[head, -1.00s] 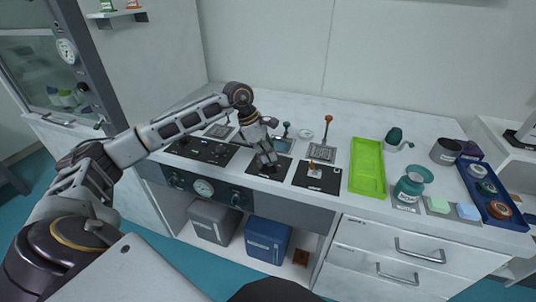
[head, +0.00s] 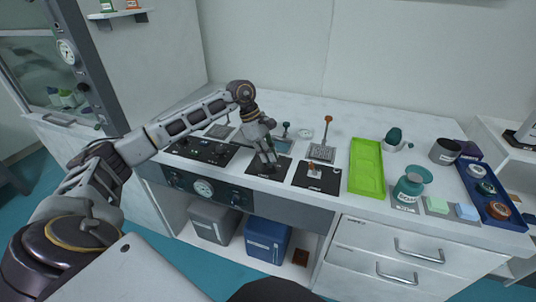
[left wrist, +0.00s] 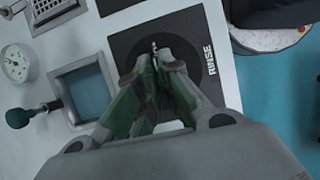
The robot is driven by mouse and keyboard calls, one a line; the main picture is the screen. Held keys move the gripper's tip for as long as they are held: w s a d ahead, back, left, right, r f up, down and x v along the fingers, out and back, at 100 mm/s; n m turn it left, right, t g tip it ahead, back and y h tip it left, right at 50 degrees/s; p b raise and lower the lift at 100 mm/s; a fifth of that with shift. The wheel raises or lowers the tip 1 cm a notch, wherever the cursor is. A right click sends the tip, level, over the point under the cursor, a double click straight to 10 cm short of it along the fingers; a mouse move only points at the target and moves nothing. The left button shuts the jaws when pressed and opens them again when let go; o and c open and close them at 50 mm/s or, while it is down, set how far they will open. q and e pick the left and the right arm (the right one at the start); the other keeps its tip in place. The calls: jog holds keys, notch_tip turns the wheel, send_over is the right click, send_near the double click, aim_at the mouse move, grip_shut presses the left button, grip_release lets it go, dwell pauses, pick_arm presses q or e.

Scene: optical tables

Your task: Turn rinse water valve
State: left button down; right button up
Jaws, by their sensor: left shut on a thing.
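The rinse plate (head: 258,172) is a black square near the front edge of the white counter. In the left wrist view the black plate (left wrist: 126,46) carries the white word RINSE and a round dark dial. My left gripper (head: 269,164) points down over this plate. In the left wrist view its fingers (left wrist: 160,62) are drawn together over the dial, shut on the rinse water valve. A small pale tip of the valve (left wrist: 154,46) shows between the fingertips; the fingers hide the rest. My right gripper is not in view.
A second black plate (head: 316,177) with a small orange-handled valve lies just right. A sink basin with a green-knobbed lever (head: 285,130), a drain grate with an orange-topped lever (head: 327,130) and a green tray (head: 367,170) are close by.

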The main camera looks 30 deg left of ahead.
pick_arm(q)
jog(key=c, duration=1.6)
grip_release()
jog(key=v, duration=1.2)
